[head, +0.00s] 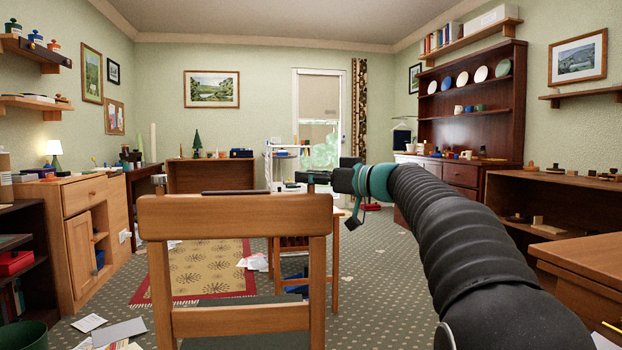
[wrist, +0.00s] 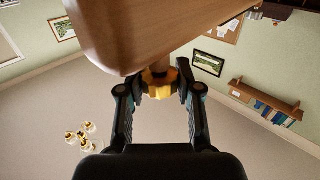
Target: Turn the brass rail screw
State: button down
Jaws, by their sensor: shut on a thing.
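The brass rail screw (wrist: 158,82) is a yellow, lobed knob at the wooden chair part (wrist: 140,30) in the wrist view. My gripper (wrist: 158,92) is shut on it, with one black finger on each side. In the head view my gripper (head: 322,177) is at the upper right corner of the wooden chair back (head: 235,217). The screw cannot be made out in the head view. How far the screw is turned cannot be told.
The chair back stands close in front of me. A desk (head: 580,262) is at the right, and a wooden cabinet (head: 88,197) at the left. Papers (head: 118,332) lie on the carpet. A patterned rug (head: 195,268) lies beyond the chair.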

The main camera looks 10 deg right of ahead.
jog(key=m+t+h, duration=0.1)
jog(key=h, duration=0.1)
jog(key=m+t+h, duration=0.2)
jog(key=shift+s+a+r+m+h, duration=0.1)
jog(key=shift+a+m+h, duration=0.05)
jog(key=shift+m+h, duration=0.2)
jog(key=m+t+h, duration=0.1)
jog(key=h, duration=0.1)
jog(key=m+h, duration=0.2)
jog(key=shift+t+h, duration=0.35)
jog(key=shift+t, duration=0.05)
jog(key=m+h+p, duration=0.1)
jog(key=m+h, duration=0.1)
jog(key=shift+h+p, duration=0.3)
jog(key=shift+p, duration=0.05)
jog(key=shift+m+h+p, duration=0.35)
jog(key=shift+h+p, duration=0.35)
jog(key=shift+h, duration=0.1)
jog(key=c, duration=0.7)
grip_release()
jog(key=shift+c, duration=0.2)
jog(key=s, duration=1.1)
jog(key=shift+s+a, duration=0.35)
jog(key=shift+s, duration=0.05)
